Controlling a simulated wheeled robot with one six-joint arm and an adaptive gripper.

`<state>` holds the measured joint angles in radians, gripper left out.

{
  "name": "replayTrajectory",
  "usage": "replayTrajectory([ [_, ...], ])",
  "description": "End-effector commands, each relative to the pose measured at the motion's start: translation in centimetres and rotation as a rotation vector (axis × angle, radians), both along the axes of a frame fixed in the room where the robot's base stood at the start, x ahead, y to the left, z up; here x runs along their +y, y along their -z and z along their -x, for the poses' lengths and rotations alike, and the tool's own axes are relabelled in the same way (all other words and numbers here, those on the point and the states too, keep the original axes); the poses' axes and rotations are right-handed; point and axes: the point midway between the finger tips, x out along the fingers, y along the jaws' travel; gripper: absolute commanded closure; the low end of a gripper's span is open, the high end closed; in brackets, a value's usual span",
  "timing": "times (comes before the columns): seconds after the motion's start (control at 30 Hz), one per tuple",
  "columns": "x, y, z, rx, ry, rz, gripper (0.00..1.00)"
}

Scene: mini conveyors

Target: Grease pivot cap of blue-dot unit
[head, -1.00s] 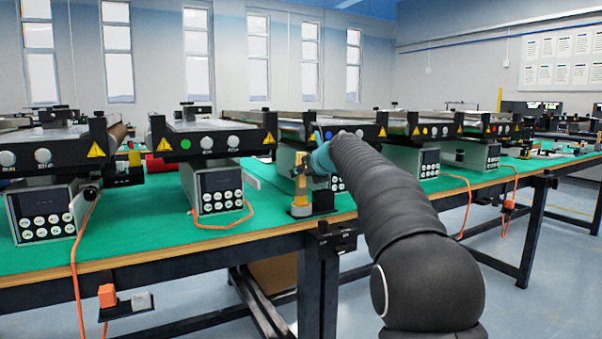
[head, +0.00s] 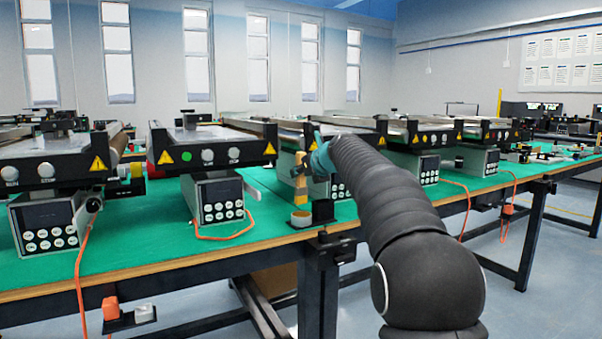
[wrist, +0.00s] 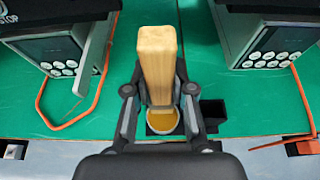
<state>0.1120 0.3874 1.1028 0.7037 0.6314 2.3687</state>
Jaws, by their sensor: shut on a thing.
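My gripper (head: 309,166) is shut on a wooden-handled brush (head: 301,182), which it holds upright. The pale block-like handle (wrist: 157,60) fills the middle of the wrist view, with the gripper's black fingers on both sides. A round grease pot (head: 301,219) with amber contents stands at the bench's front edge, just below the brush. The brush's lower end appears slightly above the pot in the head view. The pot also shows beyond the fingers in the wrist view (wrist: 163,123). I cannot make out a blue dot or its pivot cap; my arm covers part of one conveyor.
A green-dot conveyor (head: 207,156) stands left of the brush, and another conveyor (head: 50,166) is farther left. More conveyors line the bench to the right. A black block (head: 322,210) is beside the pot. Orange cables (head: 222,236) lie on the green bench top (head: 150,235).

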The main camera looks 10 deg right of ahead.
Motion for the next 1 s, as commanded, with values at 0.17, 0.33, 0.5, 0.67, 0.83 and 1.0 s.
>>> replayTrajectory([
  [0.17,0.0,-1.5,0.0,0.000,0.000,0.001,1.00],
  [0.33,0.0,-2.4,0.0,-0.002,0.000,0.000,1.00],
  [0.5,0.0,-3.5,-0.1,-0.001,0.000,0.001,1.00],
  [0.67,0.0,-3.8,0.0,0.000,0.000,0.000,1.00],
  [0.83,0.0,-3.8,0.0,0.000,0.000,0.000,1.00],
  [1.0,0.0,-3.8,0.0,0.000,0.000,0.000,1.00],
])
